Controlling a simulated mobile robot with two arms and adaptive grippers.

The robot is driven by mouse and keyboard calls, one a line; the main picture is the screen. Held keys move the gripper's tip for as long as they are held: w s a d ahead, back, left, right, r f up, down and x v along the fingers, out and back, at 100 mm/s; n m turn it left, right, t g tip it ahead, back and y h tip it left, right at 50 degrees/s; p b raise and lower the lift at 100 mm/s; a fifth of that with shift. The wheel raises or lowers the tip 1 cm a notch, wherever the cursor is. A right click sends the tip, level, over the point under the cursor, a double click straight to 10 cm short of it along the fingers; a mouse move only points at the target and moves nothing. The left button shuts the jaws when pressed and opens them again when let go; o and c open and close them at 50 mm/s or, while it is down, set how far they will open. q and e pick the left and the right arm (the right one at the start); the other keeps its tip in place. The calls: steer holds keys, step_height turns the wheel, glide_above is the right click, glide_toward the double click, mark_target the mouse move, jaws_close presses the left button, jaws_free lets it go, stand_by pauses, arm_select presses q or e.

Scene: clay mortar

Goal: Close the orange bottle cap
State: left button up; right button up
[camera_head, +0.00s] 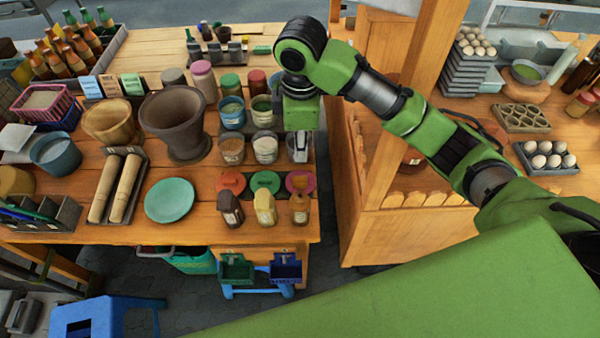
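Three small bottles stand in a row near the table's front edge: a dark brown one (230,209), a yellow one (264,208) and an orange-brown one (299,209) at the right. Their caps are too small to tell open from shut. Behind them lie flat round pieces: orange (231,181), green (265,182) and pink (300,182). My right arm reaches in from the right, its wrist bent down over the table's right edge. My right gripper (299,148) seems to point down behind the orange-brown bottle, apart from it; its fingers are unclear. My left gripper is not in view.
Several jars and cups stand behind the round pieces, next to a large clay mortar (174,120). A teal plate (170,201) and rolling pins (115,188) lie to the left. A wooden post and cabinet (375,223) stand right of the table, across a gap.

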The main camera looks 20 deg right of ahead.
mark_target(300, 176)
steer(key=f+p, duration=0.1)
steer(key=f, duration=0.7)
steer(key=w+f+p, duration=0.1)
steer(key=f, duration=0.3)
steer(key=shift+d+p, duration=0.1)
steer(key=shift+p, duration=0.25)
steer(key=shift+f, duration=0.5)
jaws_close()
